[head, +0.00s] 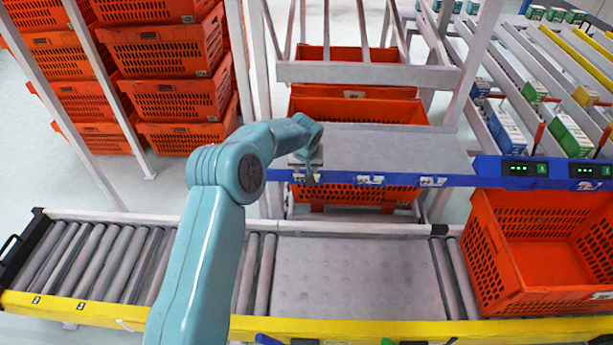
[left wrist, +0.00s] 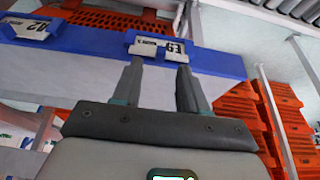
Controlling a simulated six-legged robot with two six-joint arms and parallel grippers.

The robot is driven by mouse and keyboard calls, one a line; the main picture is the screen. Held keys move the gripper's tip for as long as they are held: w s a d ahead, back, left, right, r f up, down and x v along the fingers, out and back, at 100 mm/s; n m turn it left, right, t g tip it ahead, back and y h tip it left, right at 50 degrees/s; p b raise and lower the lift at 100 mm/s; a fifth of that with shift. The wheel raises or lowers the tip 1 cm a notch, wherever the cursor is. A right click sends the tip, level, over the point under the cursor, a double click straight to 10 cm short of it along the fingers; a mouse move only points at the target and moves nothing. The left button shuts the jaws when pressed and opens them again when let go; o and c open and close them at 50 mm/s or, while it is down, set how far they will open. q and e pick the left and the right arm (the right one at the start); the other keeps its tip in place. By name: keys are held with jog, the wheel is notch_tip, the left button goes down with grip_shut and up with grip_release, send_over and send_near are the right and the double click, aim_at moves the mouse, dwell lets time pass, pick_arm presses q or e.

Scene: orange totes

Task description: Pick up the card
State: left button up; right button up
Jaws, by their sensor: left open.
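Several white label cards sit along the blue front edge of the grey shelf. One card (left wrist: 157,45) lies straight ahead of my left gripper (left wrist: 160,66) in the left wrist view, just past its two fingertips. The fingers are apart with nothing between them, and I cannot tell whether they touch the card. A second card (left wrist: 31,28) is to its left in that view. In the head view my left gripper (head: 309,172) is at the left end of the blue edge and largely hides the card there. Two more cards, a middle one (head: 370,180) and a right one (head: 433,182), show clearly.
A roller conveyor (head: 110,255) with a yellow front rail runs below the shelf. An orange tote (head: 545,295) stands at its right end. Stacked orange totes (head: 165,50) fill the left back. The grey plate (head: 355,275) in the conveyor is clear.

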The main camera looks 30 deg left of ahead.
pick_arm(q)
jog(key=x, duration=0.2)
jog(key=shift+w+f, duration=0.2)
jog(key=shift+f, duration=0.15)
grip_shut()
jog(key=shift+r, duration=0.15)
notch_tip(320, 180, up, 20)
jog(key=p, duration=1)
jog(key=shift+p, duration=0.4)
